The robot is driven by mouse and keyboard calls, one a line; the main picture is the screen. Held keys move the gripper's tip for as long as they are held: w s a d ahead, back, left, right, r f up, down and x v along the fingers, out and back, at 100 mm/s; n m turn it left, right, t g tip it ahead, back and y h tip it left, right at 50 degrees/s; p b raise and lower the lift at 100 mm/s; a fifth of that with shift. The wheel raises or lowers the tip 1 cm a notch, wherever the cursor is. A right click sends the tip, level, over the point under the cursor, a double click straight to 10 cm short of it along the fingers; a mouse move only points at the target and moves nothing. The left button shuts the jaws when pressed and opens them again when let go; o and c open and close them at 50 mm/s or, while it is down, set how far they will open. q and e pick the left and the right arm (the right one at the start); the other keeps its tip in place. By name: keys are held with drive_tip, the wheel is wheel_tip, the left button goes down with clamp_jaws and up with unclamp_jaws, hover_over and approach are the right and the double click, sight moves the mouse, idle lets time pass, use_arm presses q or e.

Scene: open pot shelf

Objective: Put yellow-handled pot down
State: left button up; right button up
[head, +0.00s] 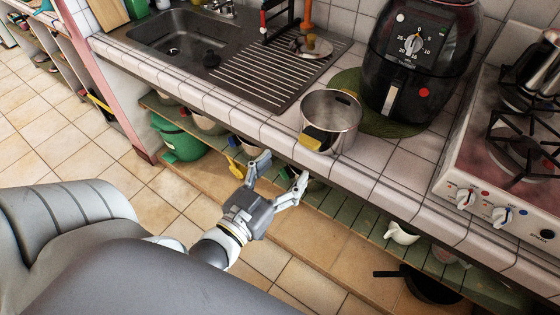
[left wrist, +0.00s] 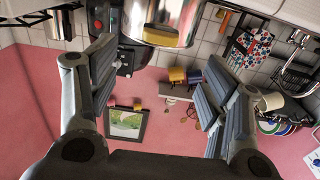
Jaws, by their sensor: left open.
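The silver pot with a yellow handle (head: 345,112) stands upright on the tiled counter (head: 230,98), near its front edge. Its yellow handle faces my side. The metal side of the pot also shows at the top of the left wrist view (left wrist: 168,22). My left gripper (head: 281,170) is in front of the counter edge, below and to the left of the pot. Its fingers are spread, with nothing between them, and it is apart from the pot. My right gripper is not in view.
A black air fryer (head: 415,65) stands on a green mat (head: 385,122) just right of the pot. The stove (head: 480,165) is farther right. The sink (head: 185,35) and its drainboard (head: 285,72) are at left. Below is a shelf with a green pot (head: 180,137) and black pan (head: 430,284).

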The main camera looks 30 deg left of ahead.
use_arm(q)
drive_tip(key=shift+s, duration=0.25)
drive_tip(key=shift+f, duration=0.1)
drive_tip(key=s+d+f+g, duration=0.1)
drive_tip(key=s+f+g, duration=0.15)
drive_tip(key=f, duration=0.95)
drive_tip(key=s+d+f+g, duration=0.1)
drive_tip(key=f+g, duration=0.2)
drive_tip(key=f, duration=0.9)
drive_tip(key=s+d+f+g, duration=0.1)
drive_tip(key=s+f+g, duration=0.15)
drive_tip(key=f, duration=0.95)
drive_tip(key=s+a+f+m+g, duration=0.1)
drive_tip(key=s+a+f+g, duration=0.2)
drive_tip(key=s+f, duration=1.4)
wheel_tip(320, 180, down, 2)
drive_tip(key=g, duration=0.4)
drive_tip(key=shift+m, duration=0.4)
drive_tip(key=shift+o, duration=0.2)
drive_tip(key=s+a+f+g, duration=0.2)
drive_tip(key=s, duration=0.4)
drive_tip(key=shift+s+f+y, duration=0.15)
drive_tip(key=shift+f+y, duration=0.15)
